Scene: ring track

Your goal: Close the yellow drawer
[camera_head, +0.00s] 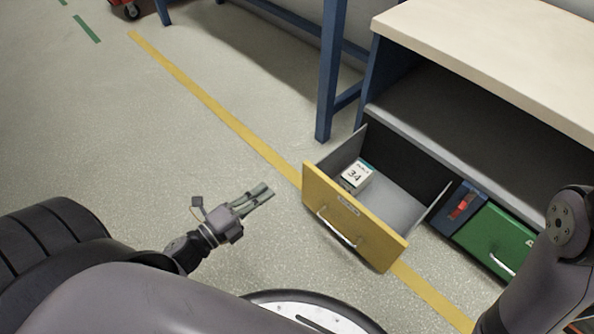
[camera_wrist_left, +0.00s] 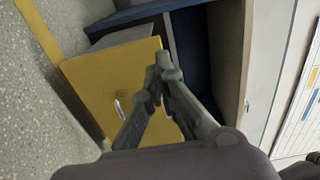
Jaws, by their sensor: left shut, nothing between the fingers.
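The yellow drawer (camera_head: 340,219) stands pulled out of the workbench in the head view, with a silver handle (camera_head: 337,229) on its front. A small white box marked 34 (camera_head: 355,177) lies inside it. My left gripper (camera_head: 263,192) is shut and empty. It is to the left of the drawer front, apart from it in the head view. In the left wrist view the shut fingers (camera_wrist_left: 162,62) overlap the yellow drawer front (camera_wrist_left: 95,90); contact cannot be told there. My right gripper is not in view; my right arm shows at the right edge.
The workbench (camera_head: 500,50) has a pale top and an open shelf. A green drawer (camera_head: 497,240) is shut beside the yellow one. A blue table leg (camera_head: 331,70) stands behind the yellow drawer. The floor left of the drawer is clear, with a yellow line (camera_head: 215,110).

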